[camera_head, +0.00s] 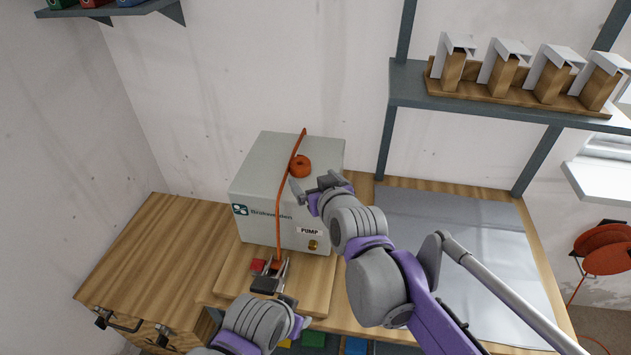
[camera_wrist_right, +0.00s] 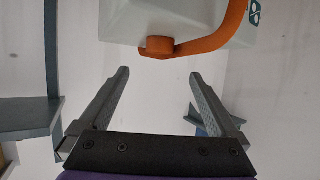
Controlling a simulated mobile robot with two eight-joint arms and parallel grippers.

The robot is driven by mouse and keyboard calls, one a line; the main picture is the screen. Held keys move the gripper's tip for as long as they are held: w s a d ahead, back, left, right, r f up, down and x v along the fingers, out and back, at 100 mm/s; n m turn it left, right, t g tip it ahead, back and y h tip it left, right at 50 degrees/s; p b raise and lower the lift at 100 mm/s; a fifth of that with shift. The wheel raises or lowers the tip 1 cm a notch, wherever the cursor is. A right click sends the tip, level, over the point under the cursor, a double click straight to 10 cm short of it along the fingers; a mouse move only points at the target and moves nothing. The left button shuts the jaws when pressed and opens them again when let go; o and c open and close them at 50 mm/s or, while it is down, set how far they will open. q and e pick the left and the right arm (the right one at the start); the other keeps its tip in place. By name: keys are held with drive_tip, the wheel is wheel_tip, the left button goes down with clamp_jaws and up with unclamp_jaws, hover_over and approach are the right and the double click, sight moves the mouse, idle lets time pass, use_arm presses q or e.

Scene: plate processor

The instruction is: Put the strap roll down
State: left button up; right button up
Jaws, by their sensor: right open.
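The orange strap roll (camera_head: 301,166) sits on top of the grey pump box (camera_head: 262,175). From it the orange strap (camera_head: 283,195) runs over the box and down its front. My right gripper (camera_head: 315,186) is open and empty, just to the right of the roll. In the right wrist view the roll (camera_wrist_right: 158,46) shows beyond the open fingers (camera_wrist_right: 155,85), apart from them. My left gripper (camera_head: 275,272) is low in front of the box, at the strap's lower end; whether its fingers are closed on the strap is hard to make out.
A small red block (camera_head: 257,265) lies beside my left gripper on the wooden board (camera_head: 231,281). A grey mat (camera_head: 465,235) covers the bench at right. A wall shelf (camera_head: 410,84) holds a wooden rack (camera_head: 520,92) with several white-topped pieces. The wooden cabinet top (camera_head: 152,250) at left is clear.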

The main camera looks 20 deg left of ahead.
drive_tip(key=shift+s+d+r, duration=0.2)
drive_tip(key=shift+s+d, duration=0.05)
drive_tip(key=shift+s, duration=0.05)
drive_tip(key=s+d+f+m+h, duration=0.1)
drive_tip(key=s+d+f+h, duration=0.15)
drive_tip(key=d, duration=0.55)
drive_tip(key=s+d+f+m+g+h, duration=0.1)
drive_tip(key=d+f+m, duration=0.15)
drive_tip(key=d, duration=0.45)
drive_tip(key=s+d+f+h, duration=0.1)
drive_tip(key=d+f+h, duration=0.15)
drive_tip(key=d, duration=0.55)
use_arm(q)
drive_tip(key=shift+o, duration=2.3)
drive_tip(key=o, duration=0.3)
drive_tip(key=shift+o, duration=0.2)
drive_tip(key=shift+s, duration=0.1)
use_arm(e)
drive_tip(key=s+d+f+m+g+h, duration=0.1)
drive_tip(key=s+d+f+m+g, duration=0.1)
drive_tip(key=s+d+f, duration=0.3)
drive_tip(key=s+d+f+m+g+h, duration=0.1)
drive_tip(key=s+d+f+m+h, duration=0.1)
drive_tip(key=s+d+f, duration=0.4)
drive_tip(key=s+d+m, duration=0.1)
drive_tip(key=s+d, duration=0.4)
drive_tip(key=shift+s+d+f+g, duration=0.15)
drive_tip(key=shift+d+f+g, duration=0.1)
drive_tip(key=shift+d+g, duration=0.15)
